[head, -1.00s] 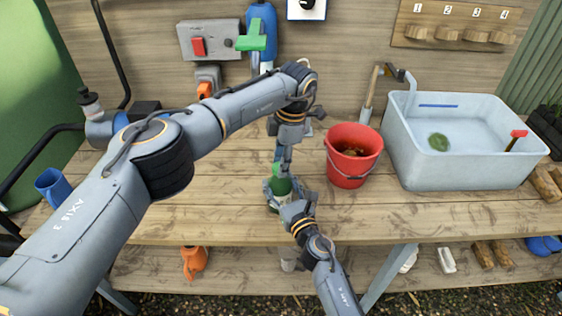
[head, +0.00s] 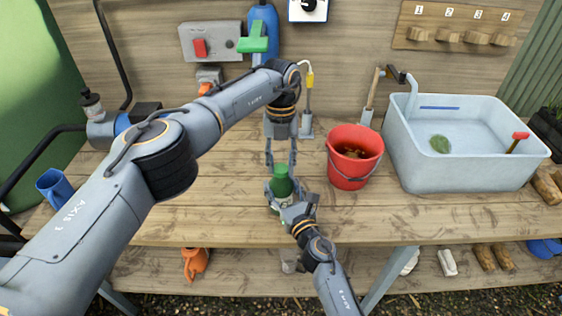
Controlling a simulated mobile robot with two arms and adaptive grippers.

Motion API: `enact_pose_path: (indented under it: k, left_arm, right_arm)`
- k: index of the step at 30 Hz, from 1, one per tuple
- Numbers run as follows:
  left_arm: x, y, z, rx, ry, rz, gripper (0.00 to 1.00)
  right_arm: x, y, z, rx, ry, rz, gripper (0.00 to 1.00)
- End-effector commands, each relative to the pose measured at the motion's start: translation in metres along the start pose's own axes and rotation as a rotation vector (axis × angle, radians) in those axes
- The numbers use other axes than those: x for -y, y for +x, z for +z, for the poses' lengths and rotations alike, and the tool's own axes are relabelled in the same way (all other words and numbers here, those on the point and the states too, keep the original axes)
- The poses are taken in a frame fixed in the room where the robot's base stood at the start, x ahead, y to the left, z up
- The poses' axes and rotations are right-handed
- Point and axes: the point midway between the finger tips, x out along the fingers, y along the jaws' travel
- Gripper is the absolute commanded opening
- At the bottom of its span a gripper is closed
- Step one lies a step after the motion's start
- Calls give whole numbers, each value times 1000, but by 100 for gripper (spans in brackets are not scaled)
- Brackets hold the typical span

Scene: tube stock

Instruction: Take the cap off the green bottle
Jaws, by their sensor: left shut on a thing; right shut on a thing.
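The green bottle (head: 278,205) stands upright near the front of the bench. Its green cap (head: 281,171) is at the top, in line with the bottle, and I cannot tell whether it is loose. My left gripper (head: 281,164) points straight down from above, with its two fingers shut on the sides of the cap. My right gripper (head: 279,193) comes from the front right and is shut around the bottle's body, hiding part of it.
A red bucket (head: 349,180) stands close on the right, with a pale blue basin (head: 450,170) beyond it. A yellow-topped tool (head: 309,95) stands behind. The bench (head: 190,215) left of the bottle is clear.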

Motion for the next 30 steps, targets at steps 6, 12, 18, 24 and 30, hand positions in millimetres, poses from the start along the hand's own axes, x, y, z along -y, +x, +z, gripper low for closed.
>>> enact_pose_path:
  k: [6,12,18,24,30]
  left_arm:
    - [0,0,0,1,1,1,0]
    - [0,-2,0,1,2,0,0]
    - [0,-8,-1,1,2,0,0]
    - [0,-16,-2,2,2,0,0]
    - [0,-21,-3,1,3,1,0]
  right_arm:
    - [0,0,-1,-1,0,-1,0]
    - [0,0,-1,-1,0,-1,0]
    - [0,0,0,-1,0,-1,0]
    - [0,0,0,-1,0,-1,0]
    - [0,0,-1,-1,0,-1,0]
